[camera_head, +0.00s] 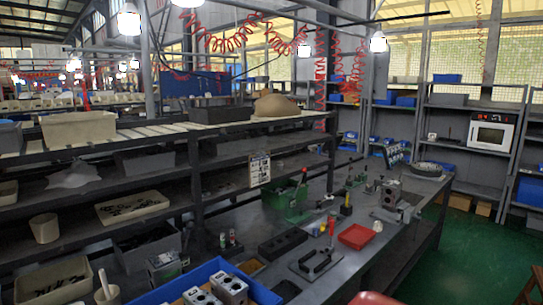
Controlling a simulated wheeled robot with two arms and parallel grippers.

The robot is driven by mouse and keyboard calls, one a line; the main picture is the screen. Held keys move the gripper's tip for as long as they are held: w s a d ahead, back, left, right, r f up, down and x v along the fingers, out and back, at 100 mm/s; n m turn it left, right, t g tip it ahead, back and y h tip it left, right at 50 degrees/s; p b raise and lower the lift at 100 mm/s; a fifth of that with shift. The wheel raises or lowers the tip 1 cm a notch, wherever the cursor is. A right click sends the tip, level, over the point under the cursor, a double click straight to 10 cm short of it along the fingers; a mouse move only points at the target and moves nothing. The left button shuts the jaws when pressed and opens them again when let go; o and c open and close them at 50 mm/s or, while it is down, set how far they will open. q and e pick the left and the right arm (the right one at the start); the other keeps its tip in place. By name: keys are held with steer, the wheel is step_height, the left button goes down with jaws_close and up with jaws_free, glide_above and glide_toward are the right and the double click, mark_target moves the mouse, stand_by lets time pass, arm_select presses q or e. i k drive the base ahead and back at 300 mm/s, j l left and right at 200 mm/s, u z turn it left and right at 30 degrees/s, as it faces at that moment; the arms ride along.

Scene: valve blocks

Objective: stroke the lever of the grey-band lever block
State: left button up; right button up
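I cannot pick out a grey-band lever block with certainty in the head view. Two pale grey blocks with dark round marks on top, a right one (229,288) and a left one (200,297), sit in a blue tray (262,292) at the bottom edge. The bottom edge of the picture cuts off the left block. A grey boxy item (164,266) stands behind the tray to the left. No lever or coloured band can be made out on these. Neither of my grippers is in view.
The workbench (290,235) holds a black block (282,243), a black fixture (315,262), a red tray (356,237), a green bin (290,203) and a metal vise (392,200). Shelves (100,185) with bins stand left. Green floor (470,245) is open at right.

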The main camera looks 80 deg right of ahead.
mark_target(403, 162)
steer(key=z, duration=3.3)
steer(key=i+l, duration=0.25)
steer(key=i, duration=0.3)
steer(key=i+l, duration=0.2)
steer(key=i, duration=0.35)
steer(key=i+l, duration=0.25)
steer(key=i, duration=0.3)
steer(key=i+l+z, duration=0.1)
steer(key=i, duration=0.45)
steer(key=i+l, duration=0.3)
steer(key=i, duration=0.25)
